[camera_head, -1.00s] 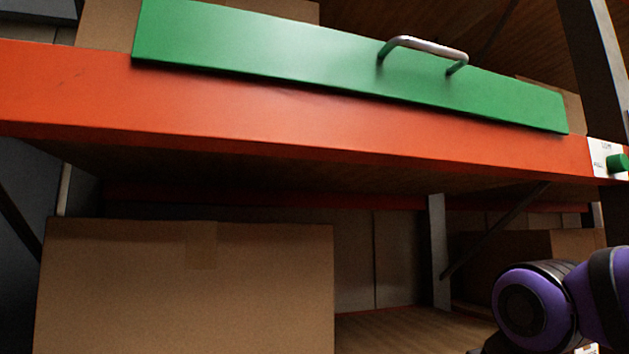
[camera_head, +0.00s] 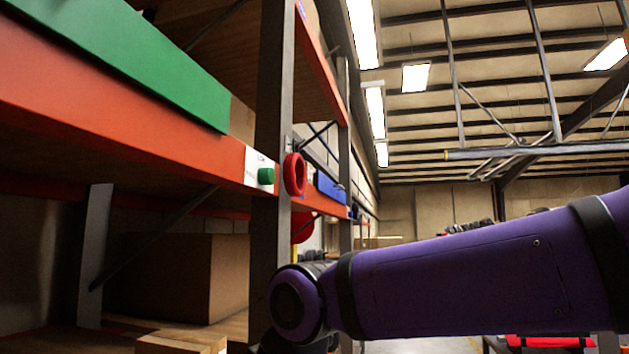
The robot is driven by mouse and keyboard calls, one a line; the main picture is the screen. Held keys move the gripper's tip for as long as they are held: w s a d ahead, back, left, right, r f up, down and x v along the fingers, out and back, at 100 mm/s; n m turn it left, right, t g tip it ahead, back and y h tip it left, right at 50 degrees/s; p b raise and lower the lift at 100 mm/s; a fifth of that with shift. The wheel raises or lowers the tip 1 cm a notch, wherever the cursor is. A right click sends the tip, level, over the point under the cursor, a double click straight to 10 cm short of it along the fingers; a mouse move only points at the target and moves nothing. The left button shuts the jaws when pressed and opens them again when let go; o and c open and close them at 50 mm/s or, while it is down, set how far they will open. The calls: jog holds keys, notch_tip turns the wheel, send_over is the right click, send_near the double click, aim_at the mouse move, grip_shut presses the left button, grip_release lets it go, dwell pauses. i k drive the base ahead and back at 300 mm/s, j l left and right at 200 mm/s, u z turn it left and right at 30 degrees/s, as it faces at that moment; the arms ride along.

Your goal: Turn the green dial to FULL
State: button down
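The green dial (camera_head: 266,176) is a small round knob on a white label plate (camera_head: 251,168). The plate sits at the right end of the orange shelf beam (camera_head: 120,128), beside the grey upright. The marks on the plate are too small to read, so the dial's setting cannot be told. My purple arm reaches in from the right, and its near joint shows below and right of the dial, apart from it. My gripper is not in view.
A red ring (camera_head: 294,174) is on the grey upright (camera_head: 271,120), right of the dial. A green panel (camera_head: 130,60) lies along the beam. A blue panel (camera_head: 329,188) is farther back. Cardboard boxes (camera_head: 190,275) fill the lower shelf. An open hall lies to the right.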

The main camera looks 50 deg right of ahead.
aim_at(265, 176)
jog(key=z, duration=0.45)
jog(key=k+z, duration=0.1)
jog(key=z, duration=0.15)
